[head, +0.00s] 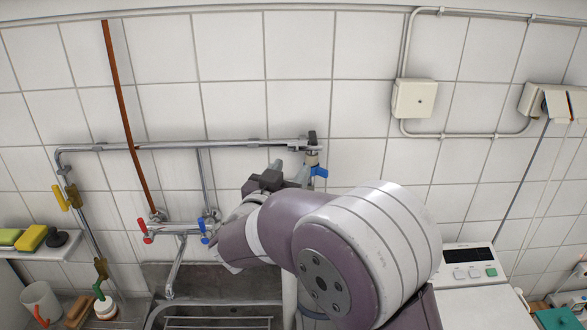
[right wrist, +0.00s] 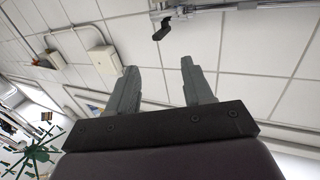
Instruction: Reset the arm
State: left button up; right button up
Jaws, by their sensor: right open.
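My right arm reaches up from the lower right of the head view, over the sink (head: 215,290). My right gripper (head: 290,168) is in front of the tiled wall, close to the upright pipe end with a blue-handled valve (head: 317,171). In the right wrist view its two grey fingers (right wrist: 158,80) stand wide apart with nothing between them. Whether the fingers touch the pipe cannot be told from the head view. My left gripper is in neither view.
A mixer tap (head: 172,262) with red and blue handles hangs over the sink. A shelf with sponges (head: 32,238) and a mug (head: 40,300) are at the left. A white machine (head: 470,285) stands at the right. A junction box (head: 414,98) is on the wall.

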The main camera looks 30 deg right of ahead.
dwell(0.3)
jog(key=w+a+f+n+y, duration=0.2)
jog(key=a+f+n+y, duration=0.4)
jog(key=a+f+y, duration=0.6)
jog(key=s+a+f+n+g+y, duration=0.35)
jog(key=s+f+g, duration=0.25)
jog(key=s+f, duration=0.4)
jog(key=s+d+f+n+g+h, duration=0.1)
jog(key=s+d+g, duration=0.2)
jog(key=s, duration=0.7)
jog(key=shift+g, duration=0.4)
jog(key=shift+f, duration=0.1)
